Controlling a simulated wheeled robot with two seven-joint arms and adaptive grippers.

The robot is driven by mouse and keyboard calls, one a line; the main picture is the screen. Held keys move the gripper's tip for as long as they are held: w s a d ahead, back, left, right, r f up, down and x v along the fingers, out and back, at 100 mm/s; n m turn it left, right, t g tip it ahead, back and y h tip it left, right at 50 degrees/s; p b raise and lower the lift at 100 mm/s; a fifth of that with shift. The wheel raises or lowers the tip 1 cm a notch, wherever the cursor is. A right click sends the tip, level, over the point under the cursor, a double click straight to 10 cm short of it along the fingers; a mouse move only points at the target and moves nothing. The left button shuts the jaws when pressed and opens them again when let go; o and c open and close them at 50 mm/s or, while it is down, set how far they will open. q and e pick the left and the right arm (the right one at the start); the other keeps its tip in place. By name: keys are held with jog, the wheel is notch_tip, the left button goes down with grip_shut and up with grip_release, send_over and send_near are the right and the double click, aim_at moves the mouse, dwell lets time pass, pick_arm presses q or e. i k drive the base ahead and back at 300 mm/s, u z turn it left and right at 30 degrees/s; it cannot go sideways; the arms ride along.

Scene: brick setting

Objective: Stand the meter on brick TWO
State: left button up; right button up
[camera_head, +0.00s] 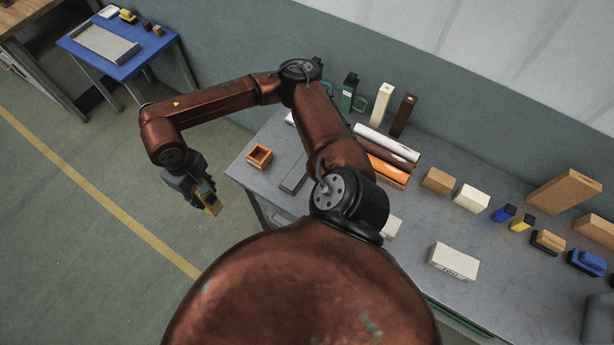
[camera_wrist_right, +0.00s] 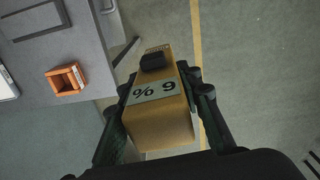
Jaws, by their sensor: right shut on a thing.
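My right gripper (camera_head: 198,190) is shut on the yellow meter (camera_head: 213,207) and holds it over the floor, left of the grey table. In the right wrist view the meter (camera_wrist_right: 158,115) sits between both fingers; its pale display shows a digit and a percent sign, with a black knob beyond it. A white brick (camera_head: 453,262) with dark lettering on its front face lies on the table; the lettering is too small to read surely. Another pale brick (camera_head: 392,227) is partly hidden behind my arm. I cannot tell which is brick TWO. My left gripper is out of view.
The grey table (camera_head: 420,210) carries a small orange open box (camera_head: 259,156), a dark grey slab (camera_head: 294,175), several rolls (camera_head: 388,144), upright blocks (camera_head: 382,103) and several loose blocks at right. A blue table (camera_head: 140,62) stands far left. Floor between is clear.

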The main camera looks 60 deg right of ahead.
aim_at(457, 261)
jog(key=u, duration=0.1)
jog(key=k, duration=1.85)
jog(key=z, duration=1)
